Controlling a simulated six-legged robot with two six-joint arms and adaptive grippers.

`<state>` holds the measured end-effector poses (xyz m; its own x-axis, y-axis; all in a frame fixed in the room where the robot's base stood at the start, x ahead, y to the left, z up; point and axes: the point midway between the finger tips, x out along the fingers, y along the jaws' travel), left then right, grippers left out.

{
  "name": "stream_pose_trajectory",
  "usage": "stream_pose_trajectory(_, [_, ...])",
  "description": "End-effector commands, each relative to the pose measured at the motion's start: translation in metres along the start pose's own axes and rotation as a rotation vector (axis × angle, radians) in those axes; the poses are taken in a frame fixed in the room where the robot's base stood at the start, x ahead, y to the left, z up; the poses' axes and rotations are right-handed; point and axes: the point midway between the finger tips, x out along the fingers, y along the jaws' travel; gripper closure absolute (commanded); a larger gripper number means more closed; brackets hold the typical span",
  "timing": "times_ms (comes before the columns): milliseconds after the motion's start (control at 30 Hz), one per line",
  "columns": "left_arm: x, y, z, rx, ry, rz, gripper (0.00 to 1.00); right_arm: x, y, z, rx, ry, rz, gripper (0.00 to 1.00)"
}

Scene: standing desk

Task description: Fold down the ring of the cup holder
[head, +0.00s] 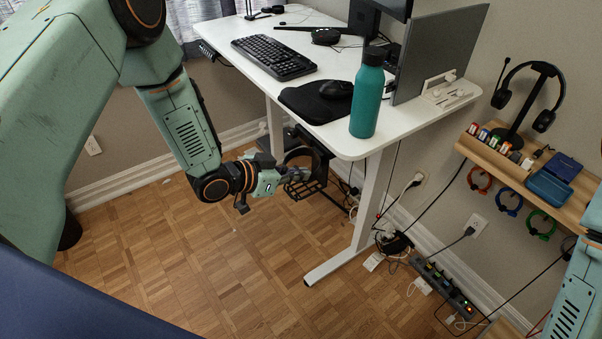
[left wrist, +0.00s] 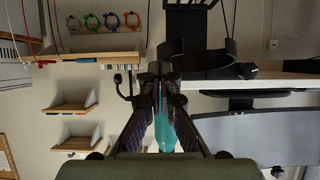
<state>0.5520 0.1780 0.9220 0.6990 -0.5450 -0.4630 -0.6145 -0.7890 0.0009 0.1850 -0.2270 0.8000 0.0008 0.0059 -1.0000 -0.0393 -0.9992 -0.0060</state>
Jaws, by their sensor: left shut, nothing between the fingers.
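The black cup holder is mounted under the desk's near edge. Its curved ring (head: 298,153) shows in the head view just behind my left gripper (head: 308,174), and the ring (left wrist: 205,62) is also in the left wrist view, which is upside down. My left gripper (left wrist: 160,72) is shut and empty, its fingertips close beside the ring. I cannot tell whether they touch it. The ring's exact tilt is unclear in the head view, where my gripper partly covers the holder. My right gripper is out of view; only part of that arm shows at the right edge.
The white desk (head: 230,35) carries a teal bottle (head: 367,95) at its near corner, a mouse (head: 336,88) and a keyboard (head: 274,56). A wire basket (head: 305,187) is below the holder. A wooden shelf (head: 515,170) is on the right. Floor before the desk is clear.

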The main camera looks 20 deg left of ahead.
Motion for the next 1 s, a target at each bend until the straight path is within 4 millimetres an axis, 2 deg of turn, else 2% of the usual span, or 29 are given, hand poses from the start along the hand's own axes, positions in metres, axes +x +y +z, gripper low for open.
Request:
stream_pose_trajectory(33, [0.005,0.0,0.012,-0.002,0.034,-0.001,1.0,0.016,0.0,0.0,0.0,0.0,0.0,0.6])
stream_pose_trajectory(500, [0.021,0.0,0.035,0.0,0.371,0.001,1.0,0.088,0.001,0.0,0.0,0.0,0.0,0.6])
stream_pose_trajectory(667, [0.028,0.001,0.041,0.001,0.486,0.002,1.0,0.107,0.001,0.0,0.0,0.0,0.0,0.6])
stream_pose_trajectory(1000, [0.048,0.001,0.05,0.002,0.482,0.002,1.0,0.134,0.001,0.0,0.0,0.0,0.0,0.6])
